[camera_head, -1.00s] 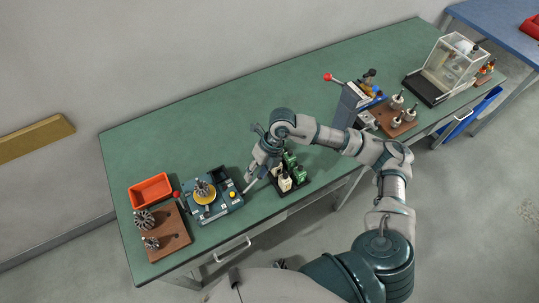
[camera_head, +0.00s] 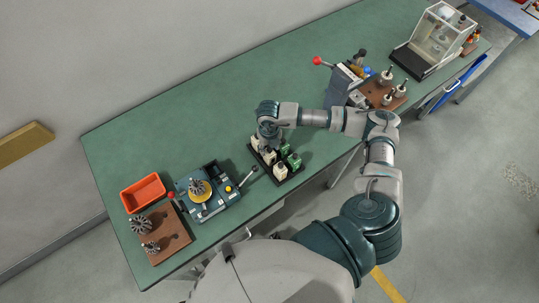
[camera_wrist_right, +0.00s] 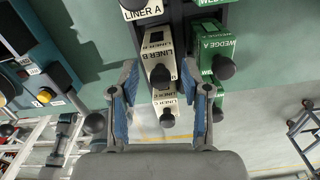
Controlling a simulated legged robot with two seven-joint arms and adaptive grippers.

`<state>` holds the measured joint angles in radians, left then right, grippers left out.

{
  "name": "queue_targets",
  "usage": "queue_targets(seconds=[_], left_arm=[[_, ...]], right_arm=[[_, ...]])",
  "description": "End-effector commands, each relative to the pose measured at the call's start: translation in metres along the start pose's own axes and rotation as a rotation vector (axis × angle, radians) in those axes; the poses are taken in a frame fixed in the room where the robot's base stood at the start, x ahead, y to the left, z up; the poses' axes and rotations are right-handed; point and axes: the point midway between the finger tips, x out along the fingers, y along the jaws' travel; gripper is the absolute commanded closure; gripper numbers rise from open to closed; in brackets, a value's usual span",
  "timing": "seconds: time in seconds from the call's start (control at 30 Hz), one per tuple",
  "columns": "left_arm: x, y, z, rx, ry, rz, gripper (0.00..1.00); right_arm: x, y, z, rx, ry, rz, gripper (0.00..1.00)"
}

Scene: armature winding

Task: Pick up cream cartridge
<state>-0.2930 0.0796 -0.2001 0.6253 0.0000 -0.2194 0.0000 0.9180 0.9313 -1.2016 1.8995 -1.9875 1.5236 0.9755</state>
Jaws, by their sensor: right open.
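Cream cartridges with dark knobs stand in a dark rack beside green ones. In the wrist view they read LINER A (camera_wrist_right: 146,12), LINER B (camera_wrist_right: 157,48) and LINER C (camera_wrist_right: 165,100). One cream cartridge (camera_head: 281,171) shows clearly at the rack's near end in the head view. My right gripper (camera_wrist_right: 160,80) is open, its blue-padded fingers on either side of the LINER B and LINER C area. I cannot tell whether they touch. In the head view my right gripper (camera_head: 267,137) is above the rack and hides part of it. My left gripper is out of view.
A green cartridge, WEDGE A (camera_wrist_right: 218,48), stands close right of the cream row. A winding fixture (camera_head: 203,193) with a lever is left of the rack. An orange bin (camera_head: 143,193) is farther left. The green table (camera_head: 220,115) behind is clear.

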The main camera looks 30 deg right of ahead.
Motion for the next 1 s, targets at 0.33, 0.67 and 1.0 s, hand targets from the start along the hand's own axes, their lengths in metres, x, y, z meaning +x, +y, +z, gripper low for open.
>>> queue_targets(seconds=[0.33,0.67,1.0], left_arm=[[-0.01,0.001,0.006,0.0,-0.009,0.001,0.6],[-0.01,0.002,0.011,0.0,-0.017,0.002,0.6],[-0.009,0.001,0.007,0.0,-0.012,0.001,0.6]], right_arm=[[0.047,-0.001,-0.003,0.0,0.003,-0.001,0.53],[0.052,-0.001,-0.002,0.0,0.002,0.0,0.63],[0.053,-0.003,-0.002,0.001,0.003,-0.002,1.0]])
